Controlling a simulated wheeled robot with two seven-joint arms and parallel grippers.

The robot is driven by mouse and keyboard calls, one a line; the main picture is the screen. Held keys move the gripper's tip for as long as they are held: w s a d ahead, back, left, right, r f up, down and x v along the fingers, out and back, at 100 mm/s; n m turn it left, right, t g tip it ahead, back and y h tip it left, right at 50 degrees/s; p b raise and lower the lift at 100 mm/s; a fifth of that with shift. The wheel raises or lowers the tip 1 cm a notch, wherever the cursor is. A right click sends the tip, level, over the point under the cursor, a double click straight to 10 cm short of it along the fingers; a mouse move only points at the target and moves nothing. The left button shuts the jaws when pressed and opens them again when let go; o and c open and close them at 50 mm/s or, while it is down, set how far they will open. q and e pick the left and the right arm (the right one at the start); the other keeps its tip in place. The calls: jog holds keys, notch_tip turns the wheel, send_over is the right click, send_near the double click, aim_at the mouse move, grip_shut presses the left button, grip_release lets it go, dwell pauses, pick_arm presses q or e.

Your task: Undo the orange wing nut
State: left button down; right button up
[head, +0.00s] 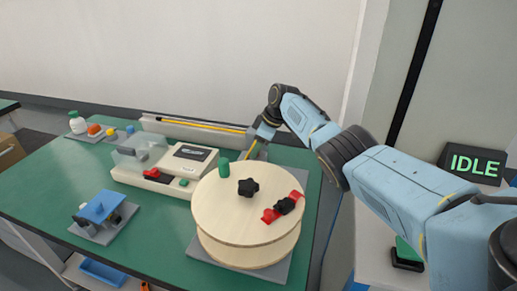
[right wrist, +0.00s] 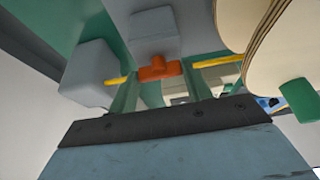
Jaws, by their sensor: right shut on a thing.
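The orange wing nut (right wrist: 158,68) shows in the right wrist view, against a grey block (right wrist: 152,32), with yellow cable on both sides of it. In the head view I cannot make the nut out; my right gripper (head: 253,150) and the spool cover that spot. My right gripper (right wrist: 157,78) reaches down behind the spool. Its fingers stand on either side of the wing nut and are shut on it. How far the nut is turned cannot be told. My left gripper is not in view.
A large wooden spool (head: 215,205) with a black knob and red clips stands just in front of my right gripper. A cream machine (head: 160,175) is to its left. A blue-topped device (head: 100,207) sits front left. The green table (head: 60,180) is bare around it.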

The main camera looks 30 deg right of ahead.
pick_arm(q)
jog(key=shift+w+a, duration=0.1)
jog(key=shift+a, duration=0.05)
pick_arm(e)
jog(key=o, duration=1)
jog(key=shift+d+r, duration=0.1)
jog(key=shift+r, duration=0.15)
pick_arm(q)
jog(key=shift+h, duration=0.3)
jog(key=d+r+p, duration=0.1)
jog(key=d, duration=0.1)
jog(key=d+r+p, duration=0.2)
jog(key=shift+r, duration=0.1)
pick_arm(e)
jog(key=v, duration=1.2)
jog(key=shift+s+r, duration=0.2)
jog(key=shift+r, duration=0.15)
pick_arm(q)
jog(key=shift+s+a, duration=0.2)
